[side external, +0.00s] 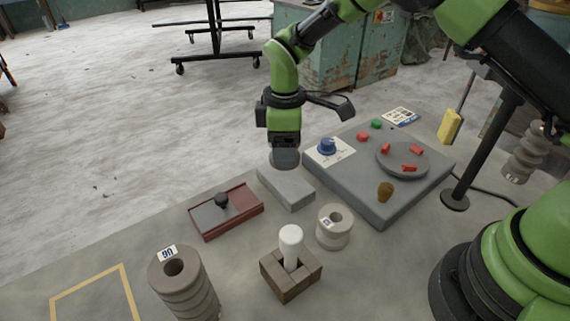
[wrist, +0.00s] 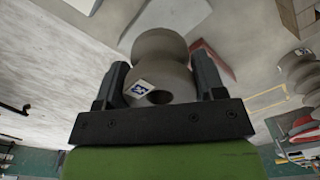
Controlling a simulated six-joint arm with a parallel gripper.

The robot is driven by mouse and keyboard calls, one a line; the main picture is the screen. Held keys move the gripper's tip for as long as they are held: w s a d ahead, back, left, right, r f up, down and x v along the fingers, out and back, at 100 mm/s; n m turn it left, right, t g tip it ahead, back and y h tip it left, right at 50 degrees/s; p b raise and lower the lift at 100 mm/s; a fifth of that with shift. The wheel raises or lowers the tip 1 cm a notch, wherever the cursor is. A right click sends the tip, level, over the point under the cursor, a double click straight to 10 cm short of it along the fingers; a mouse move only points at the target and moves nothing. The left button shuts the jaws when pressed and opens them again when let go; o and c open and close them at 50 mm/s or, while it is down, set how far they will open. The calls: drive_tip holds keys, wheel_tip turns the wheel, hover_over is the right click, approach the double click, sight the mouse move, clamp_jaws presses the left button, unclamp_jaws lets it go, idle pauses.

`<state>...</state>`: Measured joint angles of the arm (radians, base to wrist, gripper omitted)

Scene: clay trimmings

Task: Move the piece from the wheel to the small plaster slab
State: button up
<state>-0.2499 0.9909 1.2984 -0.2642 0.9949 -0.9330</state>
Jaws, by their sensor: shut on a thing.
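My gripper (side external: 285,149) is shut on a grey clay piece (side external: 285,159). In the wrist view the gripper (wrist: 160,70) has one finger on each side of the piece (wrist: 160,58), which is rounded with a narrowed waist and bears a small white label. The piece is over the far end of the small pale plaster slab (side external: 291,191); I cannot tell whether it touches. The slab's edge also shows beyond the piece in the wrist view (wrist: 180,14). The round grey wheel (side external: 398,158) stands to the right, with several red blocks on it and no clay piece.
The wheel's grey base (side external: 350,188) carries a blue knob (side external: 327,146) and a brown cone (side external: 385,191). Near the slab are a red tray (side external: 240,208), a labelled grey spool (side external: 334,238) and a white rod (side external: 291,240) in a brown block. A ringed grey stack (side external: 185,290) stands in front.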

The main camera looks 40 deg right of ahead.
drive_tip(key=shift+f, duration=2.2)
drive_tip(key=shift+f, duration=0.2)
drive_tip(key=o, duration=1.1)
drive_tip(key=shift+r, duration=0.1)
